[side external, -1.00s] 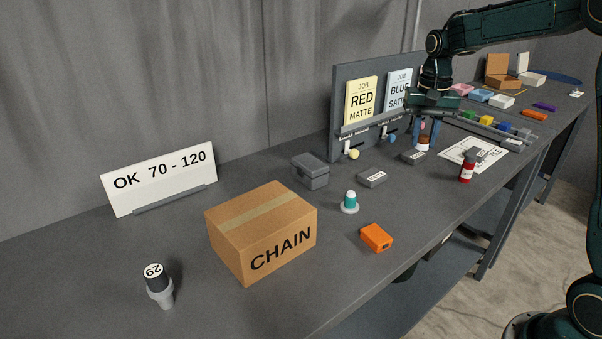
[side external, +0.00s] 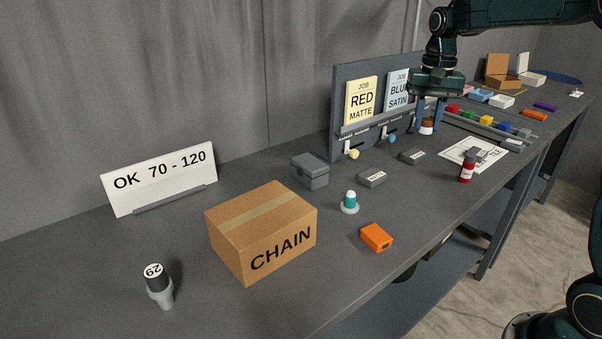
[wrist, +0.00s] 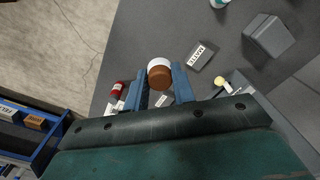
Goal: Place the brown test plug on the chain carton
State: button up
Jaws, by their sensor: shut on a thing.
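The chain carton (side external: 275,238) is a closed brown box with tape along its top and "CHAIN" on its front, in the left half of the side view. Its top is bare. My gripper (side external: 430,122) is at the upper right, in front of the job board and well away from the carton. It is shut on the brown test plug (side external: 427,126), held above the bench. In the wrist view the plug, brown with a white end (wrist: 159,76), sits between the fingers of my gripper (wrist: 160,84). The carton is not in the wrist view.
Between gripper and carton stand a teal-and-white plug (side external: 349,202), an orange box (side external: 376,237), a grey lidded box (side external: 310,170) and small labelled grey blocks (side external: 372,178). The job board (side external: 350,125) rises behind. A red bottle (side external: 467,166) stands right. A grey gauge (side external: 159,287) stands left of the carton.

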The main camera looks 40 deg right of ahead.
jog(key=shift+w, duration=0.1)
jog(key=w+a+r, duration=0.3)
jog(key=w+a, duration=0.1)
jog(key=a, duration=0.5)
jog(key=w+a+r, duration=0.2)
jog(key=w+a, duration=0.2)
jog(key=a, duration=0.4)
jog(key=w+a+r, duration=0.3)
jog(key=w+a, duration=0.1)
jog(key=a, duration=0.5)
jog(key=s+a+r, duration=0.2)
jog(key=a, duration=1)
jog(key=shift+s+r+n, duration=0.15)
jog(key=shift+n, duration=0.15)
send_over(260, 210)
jog(key=shift+f, duration=7.85)
jog(key=shift+f, duration=0.1)
jog(key=shift+f, duration=2.05)
